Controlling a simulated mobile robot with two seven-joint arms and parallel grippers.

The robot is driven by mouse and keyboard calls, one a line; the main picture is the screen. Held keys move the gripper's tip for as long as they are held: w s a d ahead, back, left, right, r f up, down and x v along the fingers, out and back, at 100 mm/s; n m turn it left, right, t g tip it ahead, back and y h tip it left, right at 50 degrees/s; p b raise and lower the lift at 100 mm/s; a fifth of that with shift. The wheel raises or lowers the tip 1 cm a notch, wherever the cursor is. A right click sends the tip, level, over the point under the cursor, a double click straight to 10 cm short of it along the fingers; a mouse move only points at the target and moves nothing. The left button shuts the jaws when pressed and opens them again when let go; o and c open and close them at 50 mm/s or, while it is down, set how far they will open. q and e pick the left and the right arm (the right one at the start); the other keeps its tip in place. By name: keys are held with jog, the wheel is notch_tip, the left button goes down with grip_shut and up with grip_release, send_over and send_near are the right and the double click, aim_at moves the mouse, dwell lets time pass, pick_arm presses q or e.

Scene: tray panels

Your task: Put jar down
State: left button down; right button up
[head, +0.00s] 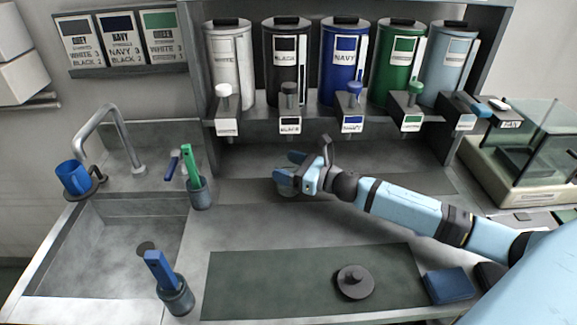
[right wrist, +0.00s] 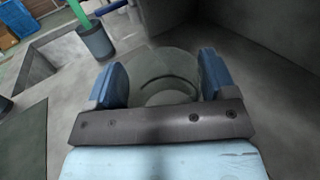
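A clear, see-through jar (head: 286,189) is at the back middle of the counter, below the dispensers. It also shows in the right wrist view (right wrist: 165,75), with its round rim between two blue fingers. My right gripper (head: 290,170) is closed around the jar's sides, with a finger against each side. The jar looks empty, apart from a dark curved line in it. It is at or just above a darker strip (head: 400,181) of the counter; I cannot tell whether its base touches. My left gripper is not in view.
Paint dispensers (head: 343,60) with spouts hang close behind the jar. A cup with a green-handled tool (head: 199,193) stands left, beside the sink (head: 120,255). A dark green mat (head: 235,285) with a round black lid-like piece (head: 353,281) lies in front. The middle counter is clear.

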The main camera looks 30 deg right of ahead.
jog(key=o, duration=0.3)
jog(key=shift+r, duration=0.25)
jog(key=shift+s+d+f, duration=0.15)
jog(key=shift+s, duration=0.1)
jog(key=b+v, duration=0.1)
jog(key=v, duration=1)
jog(key=shift+s+d, duration=0.1)
jog(key=shift+s, duration=0.1)
